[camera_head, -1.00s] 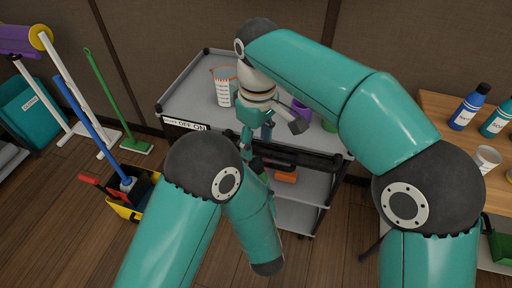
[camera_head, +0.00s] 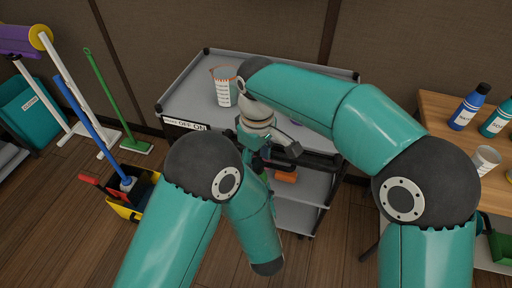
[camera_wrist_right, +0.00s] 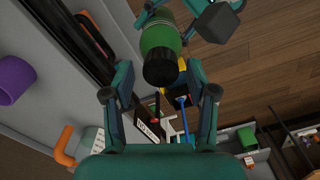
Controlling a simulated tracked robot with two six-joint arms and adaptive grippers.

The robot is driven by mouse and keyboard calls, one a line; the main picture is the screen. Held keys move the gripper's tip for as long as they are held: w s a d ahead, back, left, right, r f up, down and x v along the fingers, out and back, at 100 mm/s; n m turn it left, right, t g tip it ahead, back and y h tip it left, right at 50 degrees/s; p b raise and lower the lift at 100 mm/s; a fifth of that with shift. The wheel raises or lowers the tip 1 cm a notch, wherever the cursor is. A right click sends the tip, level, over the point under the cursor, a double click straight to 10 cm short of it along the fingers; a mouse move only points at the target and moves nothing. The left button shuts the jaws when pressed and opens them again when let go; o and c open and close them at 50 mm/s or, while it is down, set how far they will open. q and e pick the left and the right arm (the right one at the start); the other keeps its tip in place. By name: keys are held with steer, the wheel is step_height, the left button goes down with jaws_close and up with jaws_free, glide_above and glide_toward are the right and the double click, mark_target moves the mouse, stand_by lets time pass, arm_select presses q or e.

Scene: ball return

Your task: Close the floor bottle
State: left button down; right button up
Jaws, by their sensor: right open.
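The green bottle (camera_wrist_right: 160,38) with a black cap (camera_wrist_right: 160,70) shows at the top of the right wrist view. A small green part at the cart's front in the head view may be it, mostly hidden by my arms. My right gripper (camera_wrist_right: 160,80) is open, its fingers either side of the cap; I see no clear grip. In the head view the right gripper (camera_head: 254,146) is partly hidden in front of the cart. Teal and dark gripper parts near the bottle in the wrist view look like my left gripper; its jaw state is unclear. Whether the cap is fully seated cannot be told.
A grey cart (camera_head: 187,103) stands ahead, with a measuring jug (camera_head: 225,92) on top and an orange item (camera_head: 286,177) on a lower shelf. A purple cup (camera_wrist_right: 12,80) shows in the wrist view. A mop bucket (camera_head: 124,208) stands left; a wooden table (camera_head: 436,112) stands right.

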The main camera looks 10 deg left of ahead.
steer(key=shift+f, duration=0.55)
jaws_close()
steer(key=shift+o, duration=0.5)
jaws_free()
steer(key=shift+r, duration=0.15)
step_height(320, 180, up, 12)
